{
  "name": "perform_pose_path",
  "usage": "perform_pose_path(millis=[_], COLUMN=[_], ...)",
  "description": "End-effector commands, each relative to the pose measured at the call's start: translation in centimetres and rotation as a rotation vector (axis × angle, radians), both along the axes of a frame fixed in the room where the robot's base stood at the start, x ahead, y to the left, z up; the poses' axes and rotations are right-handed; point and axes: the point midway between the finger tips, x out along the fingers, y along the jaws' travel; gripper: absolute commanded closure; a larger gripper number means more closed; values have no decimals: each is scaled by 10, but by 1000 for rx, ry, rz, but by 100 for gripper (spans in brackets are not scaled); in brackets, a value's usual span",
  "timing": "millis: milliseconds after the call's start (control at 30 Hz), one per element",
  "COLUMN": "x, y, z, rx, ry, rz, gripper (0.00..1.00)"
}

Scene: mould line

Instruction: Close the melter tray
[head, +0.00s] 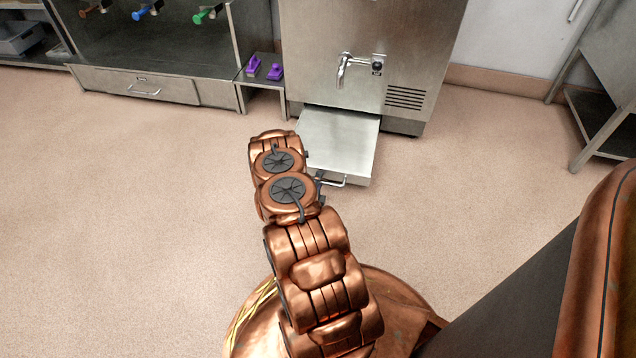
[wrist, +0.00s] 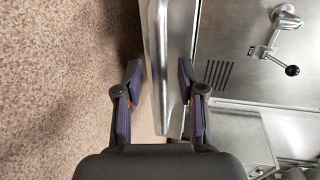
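The melter tray (head: 341,140) is a flat steel drawer that stands out from the bottom of the steel melter (head: 400,45). Its bar handle (head: 352,181) shows at the front, partly hidden by my arm. I cannot tell whether either finger touches the steel.
The melter's tap (head: 345,68) sticks out above the tray. A small side table with purple items (head: 275,72) stands left of the melter, beside a steel cabinet (head: 140,85). A steel rack (head: 610,118) stands at the right. The floor around the tray is clear.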

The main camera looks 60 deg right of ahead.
Motion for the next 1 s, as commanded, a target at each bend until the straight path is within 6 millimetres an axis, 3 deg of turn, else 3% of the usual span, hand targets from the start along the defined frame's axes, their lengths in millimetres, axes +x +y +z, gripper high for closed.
perform_pose_path(millis=[67,433,1000], x=[0,0,0], y=[0,0,0], z=[0,0,0], rx=[0,0,1], ry=[0,0,0], rz=[0,0,0], gripper=[61,99,100])
